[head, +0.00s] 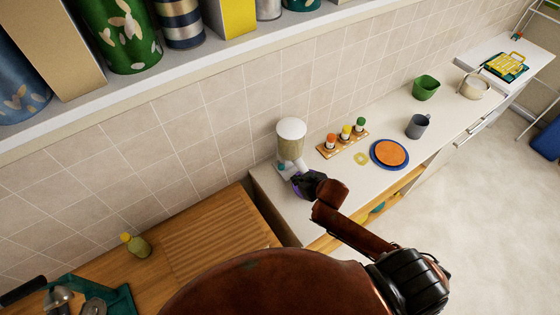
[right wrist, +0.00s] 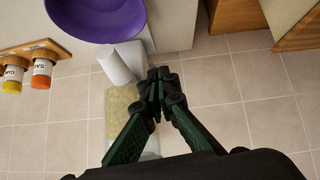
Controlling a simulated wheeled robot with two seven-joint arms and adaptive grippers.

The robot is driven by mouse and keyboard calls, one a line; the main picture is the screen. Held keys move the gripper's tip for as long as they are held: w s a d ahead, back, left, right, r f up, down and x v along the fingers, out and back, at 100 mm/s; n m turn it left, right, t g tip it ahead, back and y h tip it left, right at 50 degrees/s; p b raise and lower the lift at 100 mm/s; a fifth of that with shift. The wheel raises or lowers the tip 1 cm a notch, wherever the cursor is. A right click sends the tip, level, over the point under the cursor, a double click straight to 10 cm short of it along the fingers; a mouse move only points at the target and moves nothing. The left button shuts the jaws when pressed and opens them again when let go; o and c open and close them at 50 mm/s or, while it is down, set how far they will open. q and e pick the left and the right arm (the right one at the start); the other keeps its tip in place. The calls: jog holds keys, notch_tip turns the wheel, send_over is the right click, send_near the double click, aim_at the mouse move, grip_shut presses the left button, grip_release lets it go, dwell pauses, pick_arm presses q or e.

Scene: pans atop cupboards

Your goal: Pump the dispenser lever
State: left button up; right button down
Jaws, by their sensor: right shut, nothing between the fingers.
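The dispenser (head: 290,140) stands against the tiled wall at the left end of the white counter. It has a white round lid, a clear body with pale contents and a white spout part (head: 303,168) low on its front. In the right wrist view the clear body (right wrist: 118,103) and white cylindrical part (right wrist: 122,62) show just left of my fingertips. My right gripper (head: 305,181) is shut and empty, close beside the dispenser's lower front; I cannot tell if it touches. A purple bowl (right wrist: 95,15) sits below the spout, mostly hidden by my gripper in the head view. My left gripper is out of view.
A spice rack (head: 343,145), an orange-topped blue plate (head: 390,154), a grey mug (head: 417,126) and a green cup (head: 425,88) stand farther right on the counter. A shelf (head: 200,60) with canisters runs above. A wooden surface (head: 215,235) with a bottle (head: 135,245) lies left.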

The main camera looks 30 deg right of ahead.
jog(key=t+y, duration=0.1)
send_near(280, 165)
notch_tip(280, 165, up, 3)
jog(key=w, duration=0.3)
jog(key=shift+w+a+r+n, duration=0.1)
jog(key=shift+a+r+n, duration=0.25)
jog(key=shift+a+n, duration=0.05)
jog(key=shift+w+f+p, duration=0.1)
jog(key=shift+w+p, duration=0.05)
jog(key=shift+p, duration=0.15)
jog(key=w+f+p, duration=0.1)
jog(key=f, duration=0.1)
jog(key=w+f+p, duration=0.1)
jog(key=w+f, duration=0.1)
jog(key=f, duration=0.1)
jog(key=w+f+p, duration=0.1)
jog(key=w+f, duration=0.1)
jog(key=shift+a+f, duration=0.3)
jog(key=shift+a, duration=0.05)
jog(key=shift+s+d+f, duration=0.1)
jog(key=shift+s+f, duration=0.1)
jog(key=shift+s, duration=0.15)
jog(key=shift+w+f, duration=0.1)
